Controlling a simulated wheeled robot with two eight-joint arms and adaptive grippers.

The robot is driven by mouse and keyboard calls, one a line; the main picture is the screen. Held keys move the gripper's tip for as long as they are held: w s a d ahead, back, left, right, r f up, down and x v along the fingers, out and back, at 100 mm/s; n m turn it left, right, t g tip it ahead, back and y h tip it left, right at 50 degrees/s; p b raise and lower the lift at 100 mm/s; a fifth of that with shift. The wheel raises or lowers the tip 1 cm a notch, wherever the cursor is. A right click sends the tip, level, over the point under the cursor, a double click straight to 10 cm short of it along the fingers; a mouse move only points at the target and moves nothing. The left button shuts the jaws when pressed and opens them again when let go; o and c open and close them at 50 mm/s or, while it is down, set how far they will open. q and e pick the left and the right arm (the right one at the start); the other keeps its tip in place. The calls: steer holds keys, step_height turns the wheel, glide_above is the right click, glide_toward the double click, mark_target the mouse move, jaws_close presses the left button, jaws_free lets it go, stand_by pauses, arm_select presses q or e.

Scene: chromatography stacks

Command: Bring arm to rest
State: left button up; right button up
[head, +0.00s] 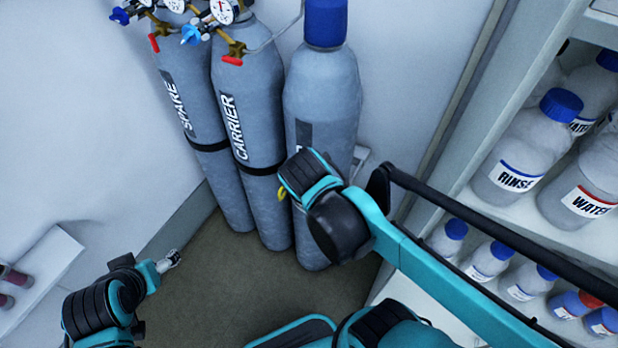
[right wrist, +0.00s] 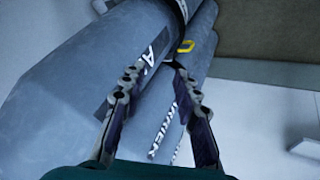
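My right arm reaches in from the right in the head view, with its dark wrist in front of the blue-capped cylinder (head: 322,85). The right gripper (right wrist: 154,75) shows in the right wrist view with its two fingers spread and nothing held between them. Grey cylinders lie beyond the fingers; contact cannot be told. In the head view the right fingers are hidden behind the wrist. My left gripper (head: 168,261) is low at the left, over the floor and apart from the cylinders. Its fingers are too small to tell open from shut.
Cylinders marked CARRIER (head: 250,100) and SPARE (head: 187,85) stand against the wall with gauges on top. A shelf unit (head: 572,240) with several bottles, including a RINSE bottle (head: 522,150), is at right. A white ledge (head: 45,262) is at left. Floor (head: 205,290) is open between.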

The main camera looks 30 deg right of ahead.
stand_by(0.3)
steer(key=s+a+f+m+t+y+b, duration=0.1)
steer(key=s+a+f+m+y+b, duration=0.1)
steer(key=s+f+y, duration=0.1)
steer(key=shift+s+a+f, duration=0.3)
steer(key=shift+s+f, duration=0.3)
steer(key=shift+s, duration=0.2)
